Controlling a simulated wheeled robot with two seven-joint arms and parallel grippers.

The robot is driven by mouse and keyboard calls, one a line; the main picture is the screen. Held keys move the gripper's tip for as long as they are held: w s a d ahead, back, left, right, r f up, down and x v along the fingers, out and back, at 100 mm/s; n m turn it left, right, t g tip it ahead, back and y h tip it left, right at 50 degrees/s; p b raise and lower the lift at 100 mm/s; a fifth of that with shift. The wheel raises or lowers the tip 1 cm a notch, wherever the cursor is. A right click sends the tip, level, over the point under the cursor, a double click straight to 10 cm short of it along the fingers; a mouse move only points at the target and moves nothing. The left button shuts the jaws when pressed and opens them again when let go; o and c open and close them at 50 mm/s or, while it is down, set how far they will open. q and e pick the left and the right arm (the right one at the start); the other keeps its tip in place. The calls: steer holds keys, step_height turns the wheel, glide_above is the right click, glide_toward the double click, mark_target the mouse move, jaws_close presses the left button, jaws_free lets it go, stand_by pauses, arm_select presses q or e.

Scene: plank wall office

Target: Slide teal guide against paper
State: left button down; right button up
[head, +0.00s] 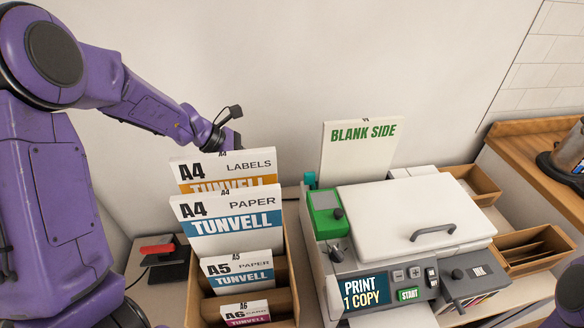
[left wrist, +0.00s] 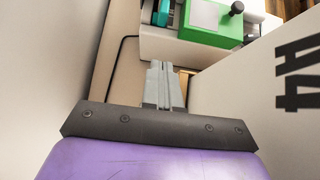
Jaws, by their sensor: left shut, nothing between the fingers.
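The teal guide (head: 310,179) is a small block at the back left of the printer (head: 400,212), behind its green panel (head: 326,214). The paper (head: 358,150), a white sheet marked BLANK SIDE, stands upright at the printer's back, just right of the guide. I cannot tell whether they touch. My left arm reaches behind the A4 packs, which hide its fingers in the head view. In the left wrist view my left gripper (left wrist: 163,68) is shut and empty, pointing toward the teal guide (left wrist: 161,12) with a gap between. My right gripper is out of view.
A box (head: 196,296) of upright packs stands left of the printer; the A4 labels pack (head: 224,168) is close beside my left wrist. A red-handled stapler-like tool (head: 158,250) sits further left. Wooden trays (head: 535,248) stand on the right. The wall is behind.

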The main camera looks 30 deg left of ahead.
arm_select(q)
steer(key=w+d+f+p, duration=0.3)
steer(key=w+d+f, duration=0.1)
steer(key=d, duration=0.4)
steer(key=shift+w+f, duration=0.4)
steer(key=shift+w, duration=0.5)
steer(key=shift+d+f, duration=0.1)
